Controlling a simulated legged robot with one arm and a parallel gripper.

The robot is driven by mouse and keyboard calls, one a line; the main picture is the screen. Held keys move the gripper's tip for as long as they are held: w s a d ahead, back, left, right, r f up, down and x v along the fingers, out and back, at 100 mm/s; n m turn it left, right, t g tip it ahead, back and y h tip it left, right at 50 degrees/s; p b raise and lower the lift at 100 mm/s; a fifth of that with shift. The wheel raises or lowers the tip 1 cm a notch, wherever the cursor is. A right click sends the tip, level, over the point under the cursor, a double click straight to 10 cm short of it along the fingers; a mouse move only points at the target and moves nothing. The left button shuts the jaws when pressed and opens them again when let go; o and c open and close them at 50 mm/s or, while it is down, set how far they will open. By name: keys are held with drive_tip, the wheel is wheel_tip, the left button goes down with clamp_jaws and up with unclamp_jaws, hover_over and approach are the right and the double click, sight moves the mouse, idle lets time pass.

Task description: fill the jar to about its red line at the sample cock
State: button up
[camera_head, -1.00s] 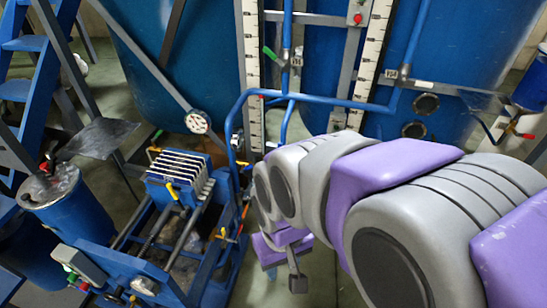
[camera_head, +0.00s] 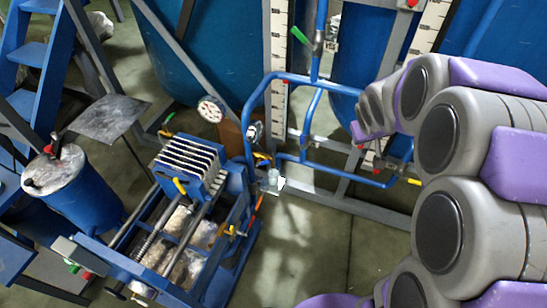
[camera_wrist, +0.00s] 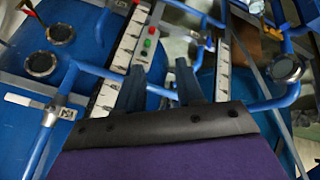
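A small pale, see-through vessel that looks like the jar (camera_head: 273,180) is in the head view, beside the right end of the plate filter. Its red line and any liquid are too small to make out. A yellow-handled cock (camera_head: 262,157) sits on the blue pipework just above it; I cannot tell for sure whether it is the sample cock. In the wrist view my gripper (camera_wrist: 160,83) has its two dark fingers apart with nothing between them. In the head view my arm reaches in from the right and its fingers are hidden. The jar is not clear in the wrist view.
The blue plate filter (camera_head: 192,160) on its frame stands left of the jar. A blue drum (camera_head: 75,195) is farther left. Blue pipe loops (camera_head: 283,76) and white level scales (camera_head: 279,50) stand behind. Bare floor (camera_head: 310,245) lies in front of the jar.

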drive_tip(key=w+a+f+n+t+y, duration=0.1)
drive_tip(key=w+f+n+t+y, duration=0.2)
drive_tip(key=w, duration=0.7)
drive_tip(key=w+f+n+t+y, duration=0.15)
drive_tip(key=w+f, duration=0.35)
drive_tip(key=w, duration=0.6)
drive_tip(key=n+g+y+p, duration=0.2)
drive_tip(key=n+g+y, duration=0.35)
drive_tip(key=y, duration=0.95)
approach(265, 162)
drive_tip(key=shift+n+t, duration=0.7)
drive_tip(key=shift+n, duration=0.2)
drive_tip(key=b+x, duration=0.1)
drive_tip(key=x, duration=0.2)
drive_tip(key=b+x, duration=0.1)
drive_tip(key=x, duration=0.3)
drive_tip(key=f+b+x, duration=0.1)
drive_tip(key=b+x, duration=0.1)
drive_tip(key=x, duration=0.1)
drive_tip(key=shift+a, duration=0.15)
drive_tip(key=shift+c, duration=0.5)
clamp_jaws()
